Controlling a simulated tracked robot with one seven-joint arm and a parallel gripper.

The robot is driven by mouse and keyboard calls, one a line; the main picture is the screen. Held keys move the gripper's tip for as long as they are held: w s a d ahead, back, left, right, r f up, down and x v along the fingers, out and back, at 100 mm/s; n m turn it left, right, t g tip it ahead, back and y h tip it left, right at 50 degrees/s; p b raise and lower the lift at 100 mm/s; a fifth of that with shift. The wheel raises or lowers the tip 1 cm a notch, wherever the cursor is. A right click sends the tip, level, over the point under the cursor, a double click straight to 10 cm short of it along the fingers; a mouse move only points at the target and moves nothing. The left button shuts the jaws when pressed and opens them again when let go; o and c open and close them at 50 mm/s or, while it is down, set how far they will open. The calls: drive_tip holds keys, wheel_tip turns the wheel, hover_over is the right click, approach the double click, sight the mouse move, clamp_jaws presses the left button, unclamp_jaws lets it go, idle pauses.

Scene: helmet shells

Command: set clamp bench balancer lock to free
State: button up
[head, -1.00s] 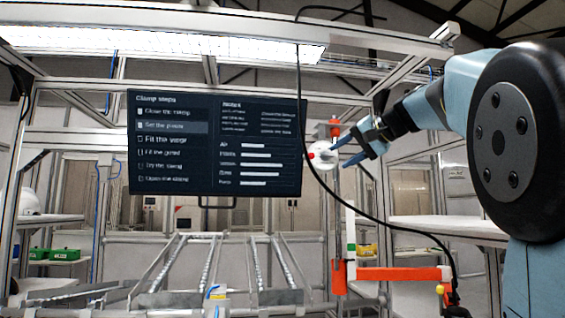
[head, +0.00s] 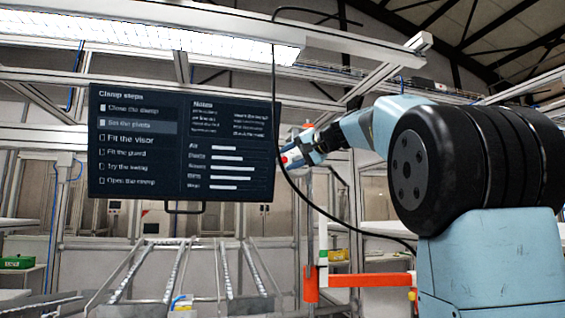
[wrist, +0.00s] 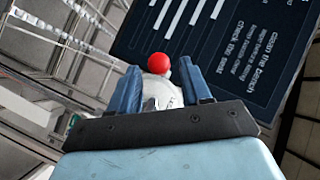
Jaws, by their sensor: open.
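A white rounded body with a red ball knob, which looks like the balancer and its lock, shows in the wrist view: the red knob (wrist: 158,64) stands in front of the white body (wrist: 162,92). In the head view the knob is a small red spot (head: 284,160), mostly covered by my arm's end. My gripper (wrist: 160,70) is open, with one blue finger on each side of the white body and knob. I cannot tell whether the fingers touch it. My gripper also shows in the head view (head: 296,156). The lock's setting cannot be read.
A dark screen with clamp steps (head: 183,142) hangs left of my gripper. A black cable (head: 275,110) runs down beside it. An orange arm with a post (head: 365,280) stands below. Metal rails (head: 190,270) lie at the lower left.

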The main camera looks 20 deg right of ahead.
drive_tip(key=shift+x, duration=1.55)
drive_tip(key=shift+c, duration=0.4)
clamp_jaws()
